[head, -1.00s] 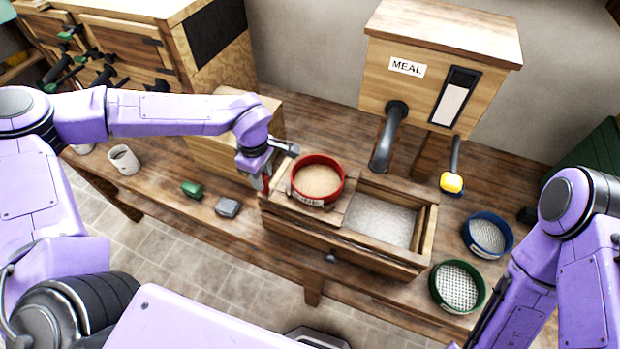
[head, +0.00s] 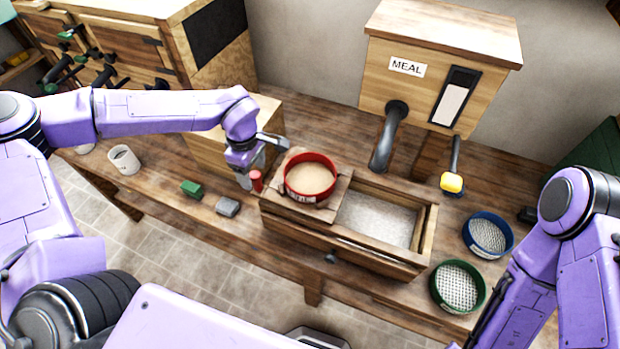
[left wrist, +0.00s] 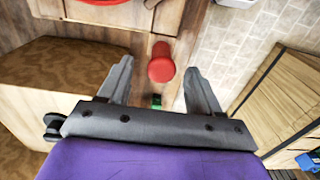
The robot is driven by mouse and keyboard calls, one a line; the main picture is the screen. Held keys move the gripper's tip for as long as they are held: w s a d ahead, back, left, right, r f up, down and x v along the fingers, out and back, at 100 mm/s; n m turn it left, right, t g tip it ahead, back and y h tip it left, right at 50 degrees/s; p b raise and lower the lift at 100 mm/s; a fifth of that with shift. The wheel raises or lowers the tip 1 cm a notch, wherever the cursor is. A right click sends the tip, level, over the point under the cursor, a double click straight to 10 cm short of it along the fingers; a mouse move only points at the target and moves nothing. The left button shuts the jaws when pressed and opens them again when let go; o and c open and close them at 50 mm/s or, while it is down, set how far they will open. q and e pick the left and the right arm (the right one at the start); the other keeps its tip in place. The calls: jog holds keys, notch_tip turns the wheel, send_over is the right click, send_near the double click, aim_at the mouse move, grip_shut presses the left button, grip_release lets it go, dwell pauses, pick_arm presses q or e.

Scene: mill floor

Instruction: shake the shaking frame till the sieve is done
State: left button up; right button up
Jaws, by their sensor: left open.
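The shaking frame (head: 284,205) is a wooden board on top of the left end of a long wooden box (head: 345,243). A red-rimmed sieve (head: 311,199) with tan meal in it sits on the frame. A red knob handle (head: 256,181) sticks out at the frame's left end; it also shows in the left wrist view (left wrist: 161,64). My left gripper (head: 250,178) is open at this handle. In the left wrist view the handle stands between and ahead of the open fingers, with gaps at both sides. My right arm is at the right edge; its gripper is not seen.
Pale flour (head: 377,218) lies in the box's open right part. A blue sieve (head: 487,235) and a green sieve (head: 458,287) lie to the right. A meal bin (head: 440,65) with a spout stands behind. Small green (head: 191,188) and grey (head: 228,206) blocks lie at left.

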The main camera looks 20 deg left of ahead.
pick_arm(q)
notch_tip(320, 180, up, 8)
jog(key=shift+r, duration=0.15)
dwell(0.4)
jog(key=shift+s, duration=0.1)
dwell(0.3)
